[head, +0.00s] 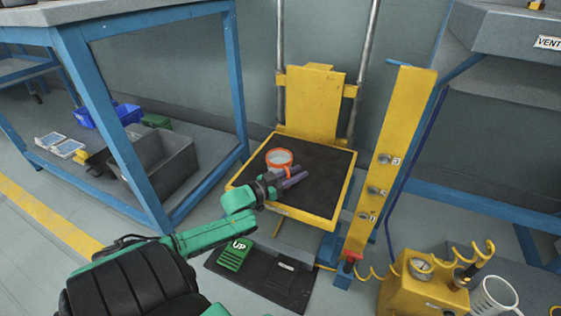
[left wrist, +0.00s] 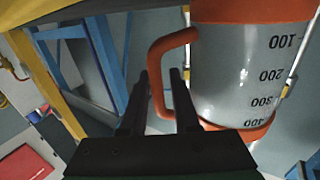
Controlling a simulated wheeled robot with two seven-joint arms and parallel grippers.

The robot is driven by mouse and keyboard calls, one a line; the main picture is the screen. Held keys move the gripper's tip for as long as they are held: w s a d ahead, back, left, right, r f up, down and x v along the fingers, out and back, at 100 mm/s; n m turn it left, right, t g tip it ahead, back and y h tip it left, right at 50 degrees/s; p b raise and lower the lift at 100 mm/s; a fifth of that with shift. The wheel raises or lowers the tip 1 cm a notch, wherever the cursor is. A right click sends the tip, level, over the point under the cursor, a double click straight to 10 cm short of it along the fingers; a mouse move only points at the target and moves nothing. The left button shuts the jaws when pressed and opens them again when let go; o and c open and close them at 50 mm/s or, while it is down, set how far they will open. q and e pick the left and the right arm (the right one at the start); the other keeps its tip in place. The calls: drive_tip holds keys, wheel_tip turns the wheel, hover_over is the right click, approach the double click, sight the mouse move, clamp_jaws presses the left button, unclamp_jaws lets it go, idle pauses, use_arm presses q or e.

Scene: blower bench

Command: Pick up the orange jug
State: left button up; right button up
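The orange jug (head: 279,158) stands on the dark top of the yellow lift platform (head: 240,190) in the head view. It has an orange rim and a clear grey body. In the left wrist view the jug (left wrist: 235,70) fills the right side, with black volume marks and an orange handle (left wrist: 158,75) toward the left. My left gripper (head: 290,178) is at the jug's near side, low over the platform. In the left wrist view its two fingers (left wrist: 160,85) are apart, with the handle between them; contact with it cannot be told. My right gripper is not in view.
A yellow post with buttons (head: 390,160) stands right of the platform. A blue-framed bench (head: 75,70) with a grey bin (head: 165,165) is at left. A green "UP" pedal (head: 234,254) lies on the floor mat. A yellow box (head: 425,290) and white mug (head: 493,297) are at lower right.

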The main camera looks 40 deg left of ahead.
use_arm(q)
clamp_jaws()
drive_tip(key=shift+r, duration=0.1)
idle(1.3)
